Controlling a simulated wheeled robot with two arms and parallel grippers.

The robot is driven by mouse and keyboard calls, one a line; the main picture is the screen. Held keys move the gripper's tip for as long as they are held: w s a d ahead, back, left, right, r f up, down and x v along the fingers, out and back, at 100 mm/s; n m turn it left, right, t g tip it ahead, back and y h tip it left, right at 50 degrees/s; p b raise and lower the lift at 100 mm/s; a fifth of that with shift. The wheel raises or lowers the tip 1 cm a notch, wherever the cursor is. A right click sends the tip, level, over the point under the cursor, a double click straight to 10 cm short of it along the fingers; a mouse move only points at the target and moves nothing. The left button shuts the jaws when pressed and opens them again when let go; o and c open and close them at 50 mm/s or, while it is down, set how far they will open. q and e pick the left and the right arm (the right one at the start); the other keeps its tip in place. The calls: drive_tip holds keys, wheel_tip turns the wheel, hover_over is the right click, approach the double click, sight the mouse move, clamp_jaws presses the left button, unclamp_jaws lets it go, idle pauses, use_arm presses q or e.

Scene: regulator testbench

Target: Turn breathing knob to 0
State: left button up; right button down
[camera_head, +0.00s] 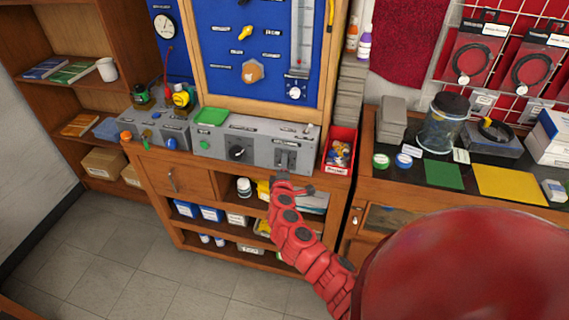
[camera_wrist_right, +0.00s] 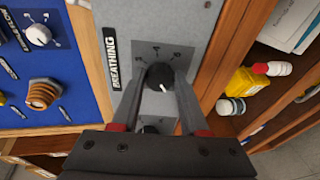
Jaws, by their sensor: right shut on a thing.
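The grey control box (camera_head: 210,145) stands on the wooden bench below the blue board. My right gripper (camera_head: 286,162) is at the right part of its front face, over a dark dial plate. In the right wrist view, my right gripper (camera_wrist_right: 161,76) has its two fingers on either side of the black breathing knob (camera_wrist_right: 159,78) and is shut on it. The knob's white pointer line faces the lower part of that view; the scale marks are too small to read. My left gripper is not in view.
Another black knob (camera_head: 238,153) is on the box's left part. A red bin (camera_head: 339,150) stands close to its right end, and a green tray (camera_head: 211,116) lies on top. Shelves with a yellow bottle (camera_wrist_right: 240,82) and boxes are below.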

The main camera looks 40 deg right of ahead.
idle(0.4)
drive_tip(key=shift+c, duration=2.1)
unclamp_jaws()
drive_tip(key=b+v, duration=0.2)
drive_tip(key=v, duration=1.5)
drive_tip(key=shift+s+b, duration=0.25)
drive_tip(key=shift+b, duration=0.1)
drive_tip(key=shift+a+f, duration=0.1)
